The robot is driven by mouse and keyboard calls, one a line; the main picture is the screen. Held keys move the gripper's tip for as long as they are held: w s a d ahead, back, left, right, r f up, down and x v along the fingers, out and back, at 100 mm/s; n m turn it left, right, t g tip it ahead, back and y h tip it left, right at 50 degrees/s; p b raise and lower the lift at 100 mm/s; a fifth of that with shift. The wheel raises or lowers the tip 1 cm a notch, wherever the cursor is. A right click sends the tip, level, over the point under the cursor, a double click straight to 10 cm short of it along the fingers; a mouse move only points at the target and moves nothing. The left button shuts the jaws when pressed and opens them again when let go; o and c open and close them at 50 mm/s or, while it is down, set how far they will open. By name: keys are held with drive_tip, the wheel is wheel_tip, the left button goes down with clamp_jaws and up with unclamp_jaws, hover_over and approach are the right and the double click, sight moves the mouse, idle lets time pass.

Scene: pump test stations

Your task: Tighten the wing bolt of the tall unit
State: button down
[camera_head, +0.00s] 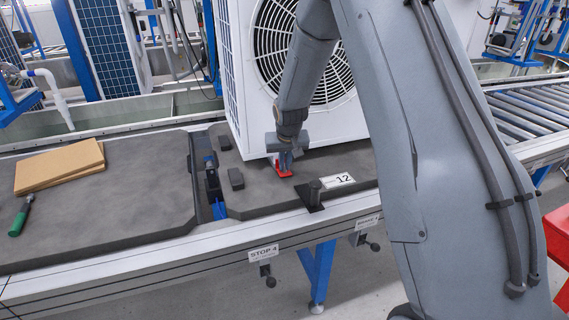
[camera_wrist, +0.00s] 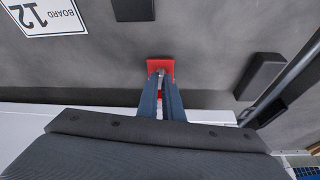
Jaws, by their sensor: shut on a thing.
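The tall unit (camera_head: 256,118) is a white casing with a large round fan grille, standing upright on a dark grey board (camera_head: 252,199) on the conveyor. A small red foot clamp (camera_head: 284,173) sits on the board at the unit's front base; it also shows in the wrist view (camera_wrist: 161,63). My gripper (camera_head: 286,160) points down at it. In the wrist view, the fingertips (camera_wrist: 160,80) are closed together over the red piece, around a small grey part that looks like the wing bolt. The fingers hide most of the bolt, so its angle cannot be told.
A label reading 12 (camera_head: 339,181) and a dark block (camera_head: 314,195) lie right of the clamp. Other dark blocks (camera_head: 237,178) are to its left. A second board (camera_head: 120,205) carries brown sheets (camera_head: 60,166) and a green-handled tool (camera_head: 20,217). Rollers (camera_head: 525,115) run at right.

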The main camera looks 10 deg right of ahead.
drive_tip(key=shift+w+a+f+m+h+b, duration=0.15)
drive_tip(key=shift+m+h+b, duration=0.25)
drive_tip(key=shift+m+b, duration=0.6)
drive_tip(key=m+h+b, duration=0.1)
drive_tip(key=m+b, duration=0.2)
drive_tip(key=b, duration=0.2)
drive_tip(key=shift+g, duration=0.3)
drive_tip(key=shift+a+m+g+h+b, duration=0.1)
drive_tip(key=shift+m+g+h+b, duration=0.25)
drive_tip(key=shift+m+b, duration=0.85)
drive_tip(key=shift+m+g+h+b, duration=0.3)
drive_tip(key=shift+m+b, duration=0.35)
drive_tip(key=shift+m, duration=0.55)
drive_tip(key=shift+r+m, duration=0.2)
drive_tip(key=shift+m, duration=0.1)
drive_tip(key=c, duration=1.9)
unclamp_jaws()
drive_tip(key=shift+p+v, duration=0.45)
drive_tip(key=shift+v, duration=3.4)
